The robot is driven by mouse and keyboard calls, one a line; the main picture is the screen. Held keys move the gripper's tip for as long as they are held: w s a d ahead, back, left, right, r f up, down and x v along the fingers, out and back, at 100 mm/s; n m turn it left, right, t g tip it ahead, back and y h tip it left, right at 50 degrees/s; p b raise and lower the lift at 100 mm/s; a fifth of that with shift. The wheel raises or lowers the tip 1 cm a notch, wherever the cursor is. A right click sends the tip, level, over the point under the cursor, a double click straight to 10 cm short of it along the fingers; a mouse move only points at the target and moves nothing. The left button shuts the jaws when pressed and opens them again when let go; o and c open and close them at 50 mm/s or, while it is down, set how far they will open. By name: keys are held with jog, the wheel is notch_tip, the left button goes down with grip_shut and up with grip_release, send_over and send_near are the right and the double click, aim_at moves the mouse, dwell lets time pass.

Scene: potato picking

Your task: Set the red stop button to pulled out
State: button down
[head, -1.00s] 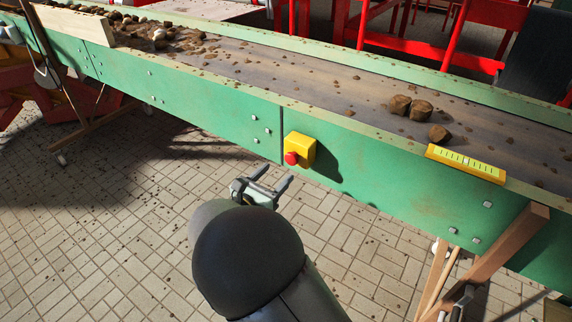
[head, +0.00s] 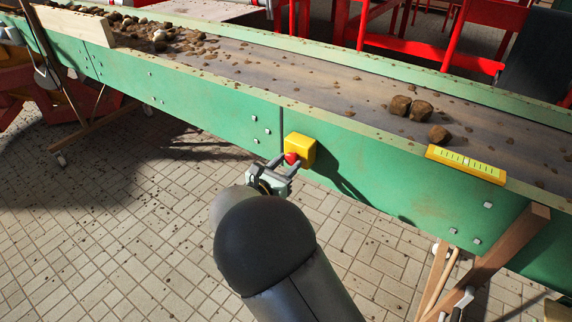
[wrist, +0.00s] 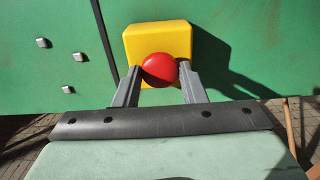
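The red stop button (head: 291,158) sticks out of a yellow box (head: 303,147) on the green side wall of the conveyor. My gripper (head: 285,160) is at the button, with one finger on each side of it. In the wrist view the red button (wrist: 160,67) sits between the tips of my gripper (wrist: 159,75), in front of the yellow box (wrist: 157,38). The fingers are apart. A small gap seems to show between them and the button, but contact is hard to judge.
The green conveyor wall (head: 220,115) runs across the view behind the box. Several brown potatoes (head: 438,133) lie on the belt. A wooden leg (head: 490,245) stands at lower right.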

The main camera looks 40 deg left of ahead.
jog(key=shift+s+f, duration=0.1)
jog(key=shift+s, duration=0.7)
jog(key=c, duration=0.9)
grip_release()
jog(key=shift+s, duration=0.1)
jog(key=s, duration=1.7)
jog(key=shift+s+d+p, duration=0.2)
jog(key=shift+d+p, duration=0.1)
jog(key=shift+d, duration=0.05)
